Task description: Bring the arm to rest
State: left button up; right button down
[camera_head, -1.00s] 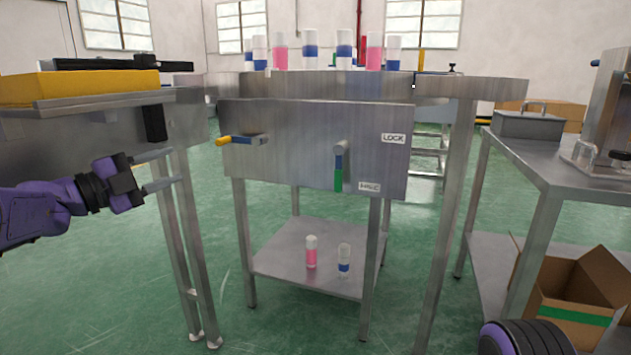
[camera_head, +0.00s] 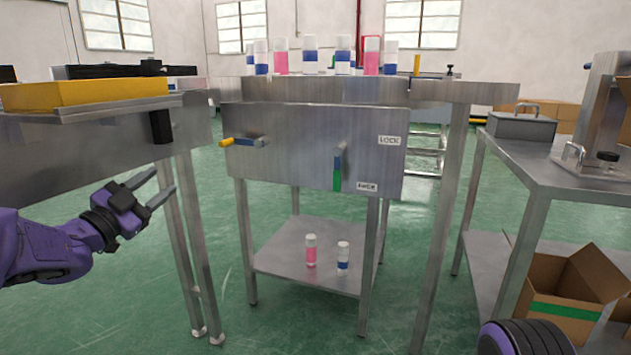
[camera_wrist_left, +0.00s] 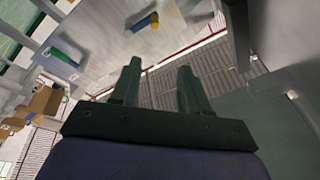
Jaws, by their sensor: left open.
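My left gripper (camera_head: 165,189) is at the left of the head view, its fingers apart with nothing between them. It points up and to the right, in front of the legs of the left steel table (camera_head: 60,160). In the left wrist view its two fingers (camera_wrist_left: 158,88) are spread and empty. My right gripper is not in view; only a dark rounded part of my right arm seems to show at the bottom right of the head view.
A steel panel (camera_head: 290,165) carries a yellow-ended lever (camera_head: 240,142) and a green-ended lever (camera_head: 338,170). A cardboard box (camera_head: 565,290) sits at right.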

pick_arm(q)
jog(key=s+a+f+n+g+y+p, duration=0.1)
jog(key=s+f+n+y+p, duration=0.1)
jog(key=f+n+y+p, duration=0.4)
jog(key=s+a+f+n+g+y+p, duration=0.1)
jog(key=s+f+n+y+p, duration=0.15)
jog(key=f+n+p, duration=0.35)
jog(key=s+f+n+g+y+p, duration=0.3)
jog(key=s+f+n+g+p, duration=0.25)
jog(key=s+f, duration=0.3)
jog(key=s+d+n+g+p, duration=0.1)
jog(key=s+g+p, duration=0.3)
jog(key=s+p, duration=0.4)
jog(key=s+d+n+g+p, duration=0.1)
jog(key=s+d+g+p, duration=0.2)
jog(key=s+p, duration=0.6)
jog(key=s+f+g, duration=0.1)
jog(key=s, duration=1.1)
jog(key=shift+s+n, duration=0.2)
jog(key=shift+n, duration=0.15)
jog(key=shift+w+r+g, duration=0.1)
jog(key=shift+g, duration=0.15)
